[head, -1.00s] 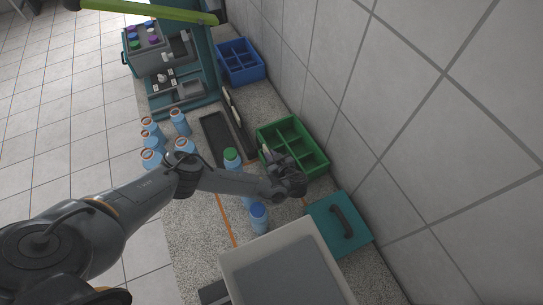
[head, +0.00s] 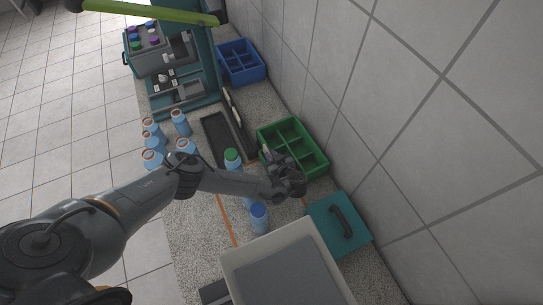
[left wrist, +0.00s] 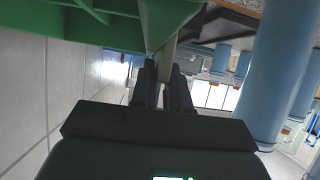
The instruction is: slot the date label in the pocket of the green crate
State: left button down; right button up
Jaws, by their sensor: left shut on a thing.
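The green crate (head: 318,166) stands against the tiled wall, open at the top and divided into compartments. My left gripper (head: 271,156) is at its near left side. In the left wrist view my left gripper (left wrist: 163,82) is shut on a thin pale strip, the date label (left wrist: 166,56), which stands up between the fingertips. The green crate (left wrist: 75,22) fills the upper left there, and the label is right beside its edge. I cannot tell whether the label touches the crate, and the pocket is not clearly seen. My right gripper is not in view.
A green-capped bottle (head: 233,161) and a blue-capped bottle (head: 259,217) stand close to my left gripper. A teal lidded box (head: 354,240), a pale tray (head: 232,262), a dark tray (head: 214,135) and a blue crate (head: 257,73) stand around. Several more bottles stand at the left.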

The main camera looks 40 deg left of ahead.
pick_arm(q)
jog(key=c, duration=1)
grip_release()
jog(key=shift+c, duration=0.2)
jog(key=shift+r, duration=0.55)
jog(key=r, duration=0.1)
jog(key=d+r, duration=0.1)
jog(key=r, duration=0.1)
jog(key=shift+d+r, duration=0.1)
jog(key=shift+r, duration=0.2)
jog(key=d+r, duration=0.6)
jog(key=d, duration=0.4)
jog(key=shift+d+r, duration=0.15)
jog(key=shift+d, duration=0.1)
